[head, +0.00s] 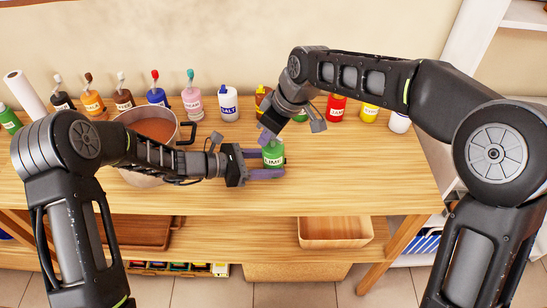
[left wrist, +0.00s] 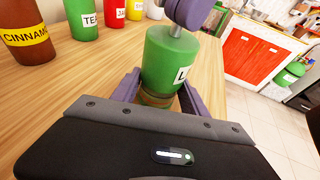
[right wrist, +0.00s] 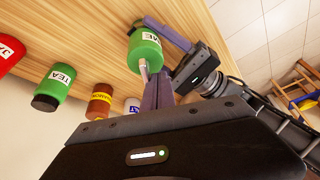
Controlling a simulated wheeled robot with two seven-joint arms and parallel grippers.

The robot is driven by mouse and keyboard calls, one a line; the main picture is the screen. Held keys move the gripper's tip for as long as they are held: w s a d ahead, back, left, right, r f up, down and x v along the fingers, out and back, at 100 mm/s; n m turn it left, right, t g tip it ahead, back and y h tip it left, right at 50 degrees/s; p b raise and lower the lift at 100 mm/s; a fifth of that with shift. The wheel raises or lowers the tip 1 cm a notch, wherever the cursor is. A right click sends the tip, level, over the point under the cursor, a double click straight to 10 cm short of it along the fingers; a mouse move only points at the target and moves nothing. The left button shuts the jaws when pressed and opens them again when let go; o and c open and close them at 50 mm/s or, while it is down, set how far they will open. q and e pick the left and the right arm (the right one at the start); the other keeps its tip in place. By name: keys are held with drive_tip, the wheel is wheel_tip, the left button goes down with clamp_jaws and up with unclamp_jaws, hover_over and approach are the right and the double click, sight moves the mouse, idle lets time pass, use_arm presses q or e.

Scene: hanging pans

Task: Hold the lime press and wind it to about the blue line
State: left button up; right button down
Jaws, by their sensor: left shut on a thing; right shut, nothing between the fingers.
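The lime press is a green bottle labelled LIME (head: 273,153), upright over the table. My left gripper (head: 272,164) is shut around its lower part. In the left wrist view the green body (left wrist: 168,58) shows a brownish band at its base between my purple fingers. A pale stem rises from its top. My right gripper (head: 267,138) points down at the top of the press, its fingers shut and empty. In the right wrist view the press (right wrist: 146,52) and its stem lie just beyond these fingers (right wrist: 156,88). I cannot make out a blue line.
A large pot (head: 154,130) stands left, behind my left arm. Several bottles line the back, including a salt bottle (head: 228,104), a red one (head: 336,108) and a yellow one (head: 370,112). A wooden box (head: 336,231) sits on the lower shelf. The table's front right is clear.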

drive_tip(key=shift+w, duration=0.55)
idle(0.4)
drive_tip(key=shift+w+d, duration=0.15)
drive_tip(key=shift+w, duration=0.45)
idle(1.5)
drive_tip(key=shift+w+d, duration=0.35)
drive_tip(key=shift+d, duration=0.05)
idle(0.6)
drive_tip(key=shift+w+d, duration=0.15)
drive_tip(key=shift+d, duration=0.35)
idle(0.9)
drive_tip(key=shift+a, duration=0.4)
drive_tip(key=shift+r, duration=0.1)
idle(0.4)
wheel_tip(320, 180, up, 7)
idle(0.7)
use_arm(q)
drive_tip(key=o, duration=1.5)
